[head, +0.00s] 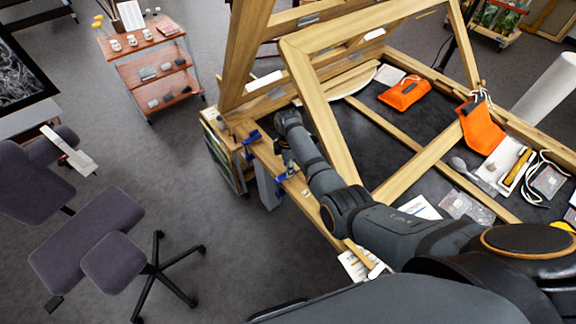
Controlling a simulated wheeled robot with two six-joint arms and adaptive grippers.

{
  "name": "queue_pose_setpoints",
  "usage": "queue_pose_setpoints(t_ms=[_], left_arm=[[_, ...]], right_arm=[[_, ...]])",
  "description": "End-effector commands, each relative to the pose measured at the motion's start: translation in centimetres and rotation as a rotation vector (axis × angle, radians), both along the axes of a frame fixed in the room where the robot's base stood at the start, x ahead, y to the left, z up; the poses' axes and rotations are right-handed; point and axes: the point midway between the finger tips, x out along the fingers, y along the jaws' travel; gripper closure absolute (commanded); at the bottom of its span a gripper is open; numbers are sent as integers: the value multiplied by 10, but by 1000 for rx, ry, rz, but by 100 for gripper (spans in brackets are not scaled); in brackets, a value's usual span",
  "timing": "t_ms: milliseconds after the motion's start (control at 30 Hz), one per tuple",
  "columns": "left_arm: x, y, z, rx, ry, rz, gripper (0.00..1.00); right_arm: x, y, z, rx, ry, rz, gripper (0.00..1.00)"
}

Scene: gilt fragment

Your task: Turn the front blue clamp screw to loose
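Two small blue clamps sit along the left wooden edge of the work frame. The farther blue clamp (251,139) is at the corner. The nearer, front blue clamp (280,178) is lower down the same edge, partly covered by my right gripper. My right arm comes in from the lower right, and its wrist bends down at this edge. The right gripper (288,163) is small and dark, at or just above the front clamp. I cannot tell whether it touches the screw or whether its fingers are open. My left gripper is out of view.
A tilted wooden frame (322,110) rises beside my forearm. Orange pouches (405,92), papers and tools lie on the dark worktop (385,147). A grey chair (88,240) stands at left, a shelf cart (160,75) behind. The floor between is clear.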

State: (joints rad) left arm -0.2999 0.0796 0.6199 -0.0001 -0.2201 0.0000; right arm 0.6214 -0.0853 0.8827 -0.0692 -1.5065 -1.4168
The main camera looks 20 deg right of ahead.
Motion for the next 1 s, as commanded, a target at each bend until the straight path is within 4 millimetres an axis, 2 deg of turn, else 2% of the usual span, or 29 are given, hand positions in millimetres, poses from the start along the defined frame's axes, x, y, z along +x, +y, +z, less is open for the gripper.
queue_pose_setpoints(t_ms=[1000], left_arm=[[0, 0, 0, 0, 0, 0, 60]], right_arm=[[2, 0, 2, -2, -4, 962, 92]])
